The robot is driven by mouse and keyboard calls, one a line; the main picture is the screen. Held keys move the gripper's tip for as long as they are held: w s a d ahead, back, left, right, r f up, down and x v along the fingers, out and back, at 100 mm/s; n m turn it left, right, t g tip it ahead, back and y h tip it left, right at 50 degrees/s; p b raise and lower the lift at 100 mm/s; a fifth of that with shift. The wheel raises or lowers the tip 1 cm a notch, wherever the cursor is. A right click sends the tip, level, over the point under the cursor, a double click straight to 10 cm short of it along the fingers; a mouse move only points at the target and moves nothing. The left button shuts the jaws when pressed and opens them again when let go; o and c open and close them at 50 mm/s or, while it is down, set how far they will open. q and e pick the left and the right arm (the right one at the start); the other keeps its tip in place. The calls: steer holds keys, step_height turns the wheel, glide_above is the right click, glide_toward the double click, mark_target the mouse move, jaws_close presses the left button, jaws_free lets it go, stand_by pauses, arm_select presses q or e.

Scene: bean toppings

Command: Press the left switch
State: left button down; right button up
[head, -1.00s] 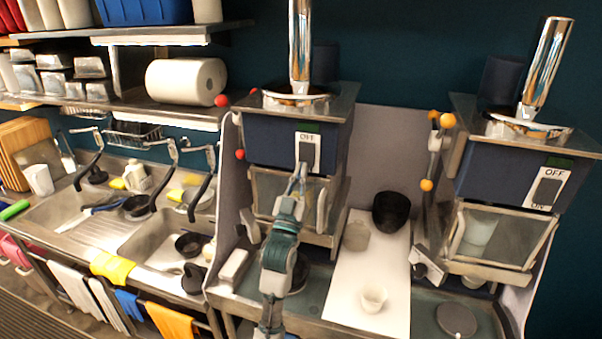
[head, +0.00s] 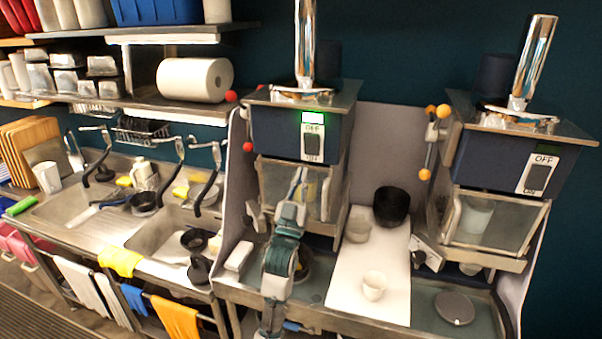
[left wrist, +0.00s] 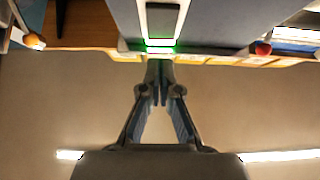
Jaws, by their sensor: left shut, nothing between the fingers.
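The left switch (head: 312,145) is a dark rocker on a white plate on the front of the left blue machine (head: 270,138). A bright green light (head: 313,117) glows above it. My left gripper (head: 300,172) is shut and empty, with its tips just below the switch in the head view. In the left wrist view my shut fingers (left wrist: 159,82) point toward the machine front, with the glowing green light (left wrist: 160,46) beyond the tips. Whether the tips touch the machine is unclear. My right gripper is not in view.
A second machine (head: 500,160) with an unlit switch (head: 538,174) stands to the right. A white board between them holds a white cup (head: 374,285) and a black bowl (head: 391,206). A sink counter (head: 80,235) lies left.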

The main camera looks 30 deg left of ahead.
arm_select(q)
steer(key=s+d+f+b, duration=0.1)
steer(key=s+f+b, duration=0.1)
steer(key=f, duration=0.5)
steer(key=shift+s+f, duration=0.2)
steer(key=shift+s, duration=0.55)
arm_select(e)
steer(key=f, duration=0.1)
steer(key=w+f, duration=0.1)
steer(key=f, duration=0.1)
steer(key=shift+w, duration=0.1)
